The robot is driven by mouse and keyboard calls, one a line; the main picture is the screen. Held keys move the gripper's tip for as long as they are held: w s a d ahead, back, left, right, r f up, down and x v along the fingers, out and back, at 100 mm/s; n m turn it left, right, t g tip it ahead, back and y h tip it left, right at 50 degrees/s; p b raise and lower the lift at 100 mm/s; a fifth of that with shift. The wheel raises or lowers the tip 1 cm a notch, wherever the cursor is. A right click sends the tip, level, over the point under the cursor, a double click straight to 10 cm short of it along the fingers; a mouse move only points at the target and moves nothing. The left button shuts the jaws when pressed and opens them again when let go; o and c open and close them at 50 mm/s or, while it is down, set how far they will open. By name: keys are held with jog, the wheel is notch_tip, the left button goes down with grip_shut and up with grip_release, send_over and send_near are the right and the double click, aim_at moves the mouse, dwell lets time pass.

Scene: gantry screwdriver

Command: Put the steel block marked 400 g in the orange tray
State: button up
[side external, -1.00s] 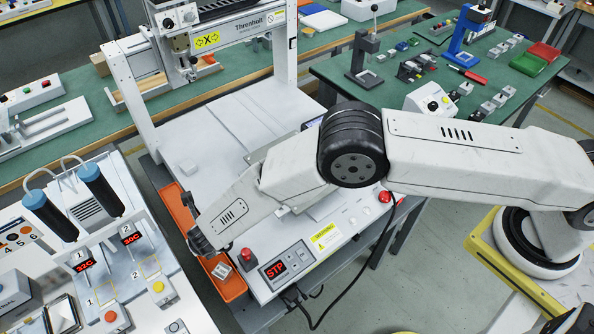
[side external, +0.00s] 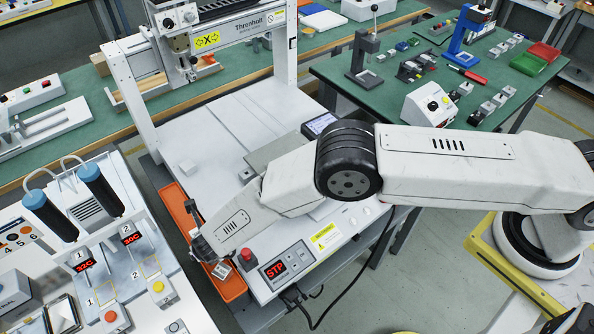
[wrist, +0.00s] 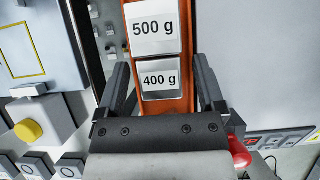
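The steel block marked 400 g (wrist: 160,80) lies in the orange tray (wrist: 187,100), directly beside a larger-looking block marked 500 g (wrist: 157,30). My gripper (wrist: 163,72) is open, with one finger on each side of the tray and the 400 g block between them in the wrist view. I cannot tell how far above the block the fingers are. In the side view my gripper (side external: 207,254) is over the lower part of the orange tray (side external: 236,291). A small pale block (side external: 222,270) shows there beside the fingers; the other block is hidden.
A red knob (side external: 247,256) and a panel reading STP (side external: 274,269) stand close right of the tray. A station with a yellow button (side external: 157,287) stands to the left. The tray's upper stretch (side external: 180,205) looks empty. The gantry frame (side external: 137,100) rises behind.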

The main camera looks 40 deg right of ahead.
jog(key=shift+r, duration=0.1)
jog(key=shift+v, duration=1)
jog(key=v, duration=1)
jog(key=shift+r, duration=0.1)
jog(key=w+d+r+n+y, duration=0.1)
jog(key=w+d+r+n, duration=0.2)
jog(key=d+r+n, duration=0.5)
jog(key=w+d+r+n+y, duration=0.1)
jog(key=w+d+r+n, duration=0.1)
jog(key=d+r+n, duration=0.55)
jog(key=s+d+n+g+h, duration=0.1)
jog(key=s+d+n, duration=0.8)
jog(key=d+n, duration=0.1)
jog(key=s+d+r+n+g+h, duration=0.1)
jog(key=s+d+n+g, duration=0.1)
jog(key=s+d+n, duration=0.7)
jog(key=d+n, duration=0.1)
jog(key=d, duration=0.3)
jog(key=shift+d+r, duration=0.25)
jog(key=shift+r, duration=0.05)
